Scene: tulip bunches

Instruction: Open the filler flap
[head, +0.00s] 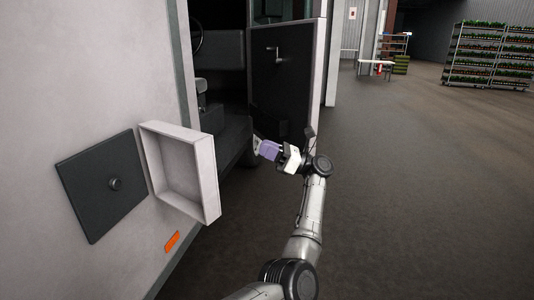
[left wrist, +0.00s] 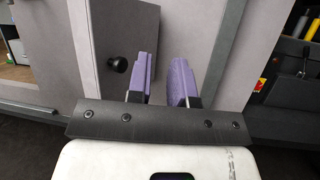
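The filler flap (head: 184,172) is a pale, shallow box-shaped door on the vehicle's side. It stands swung out from the wall, with its hollow inner face showing. The cap also shows in the left wrist view (left wrist: 118,65), left of the fingers. My left gripper (head: 262,147) has purple fingers and is right of the flap, apart from it in the head view. In the left wrist view its fingers (left wrist: 160,80) are parted with nothing clearly between them. My right gripper is out of view.
The vehicle's open doorway and dark door (head: 287,85) are behind my left gripper. An orange marker (head: 171,242) is low on the vehicle wall. Plant racks (head: 487,55) and a small table (head: 376,66) stand far back. The floor at the right is clear.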

